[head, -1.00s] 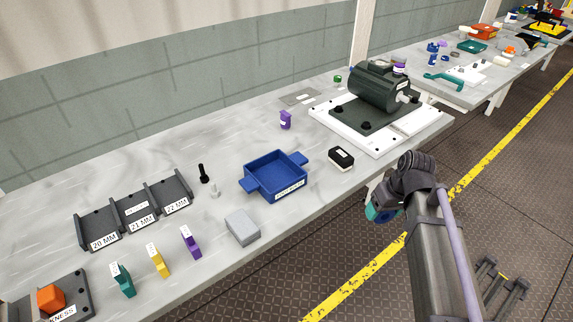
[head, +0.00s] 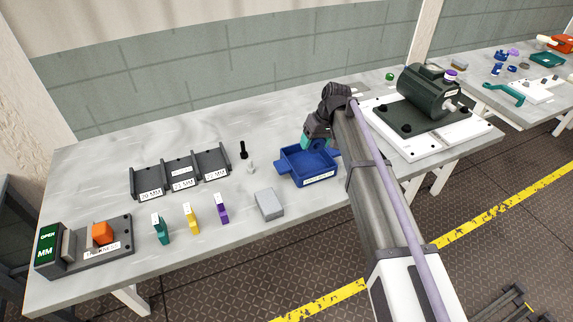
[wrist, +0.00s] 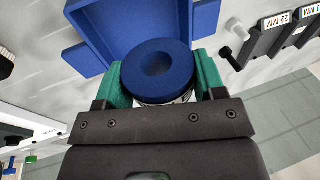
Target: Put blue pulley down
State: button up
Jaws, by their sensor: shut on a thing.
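The blue pulley (wrist: 158,68) is a round disc with a dished centre, and a white labelled part shows beneath it. My gripper (wrist: 161,82) is shut on it, with one teal finger on each side. In the wrist view the blue tray (wrist: 88,58) lies just beyond the pulley. I cannot tell how high the pulley is above the table or tray.
A black bolt (head: 243,150) and a small light bolt (head: 251,167) stand left of the tray. A grey block (head: 268,205) is in front. A slotted rack (head: 180,172) is farther left. A motor (head: 430,97) on a white plate stands right. The back left table is clear.

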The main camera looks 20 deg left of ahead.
aim_at(309, 172)
notch_tip(309, 172, down, 11)
jog(key=b, duration=1)
jog(key=shift+d+r+b, duration=0.15)
jog(key=shift+b, duration=0.15)
jog(key=shift+r+p, duration=0.3)
jog(key=shift+c, duration=0.4)
jog(key=shift+f, duration=0.25)
jog(key=o, duration=1.2)
jog(key=shift+r, duration=0.1)
jog(key=p+v, duration=1.1)
jog(key=v, duration=0.1)
jog(key=shift+r, duration=0.15)
